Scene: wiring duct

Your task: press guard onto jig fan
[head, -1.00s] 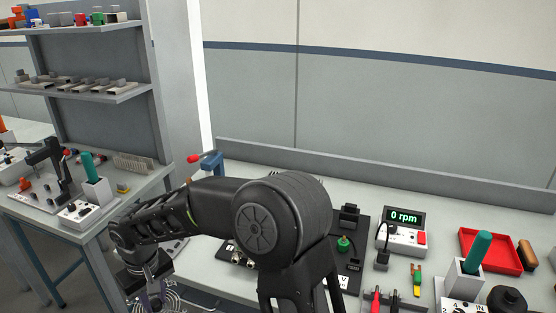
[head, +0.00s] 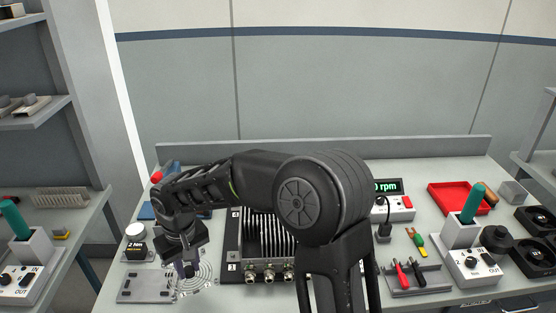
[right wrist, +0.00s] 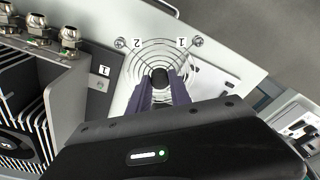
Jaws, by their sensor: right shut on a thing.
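My right gripper (head: 188,270) points down at the front left of the bench, shut on the wire fan guard (head: 205,274). The guard is a set of concentric wire rings with corner loops. In the right wrist view, the two fingers (right wrist: 162,90) close on the middle of the guard (right wrist: 160,52), and its corner loops show at the top. No fan shows clearly under the guard. My left gripper is not in view.
A finned heatsink unit (head: 262,240) with round connectors stands just right of the guard. A grey plate with holes (head: 146,286) lies left of it, and a 2 Nm device (head: 136,242) behind. Black fans (head: 534,220) and a red tray (head: 455,198) are at the right.

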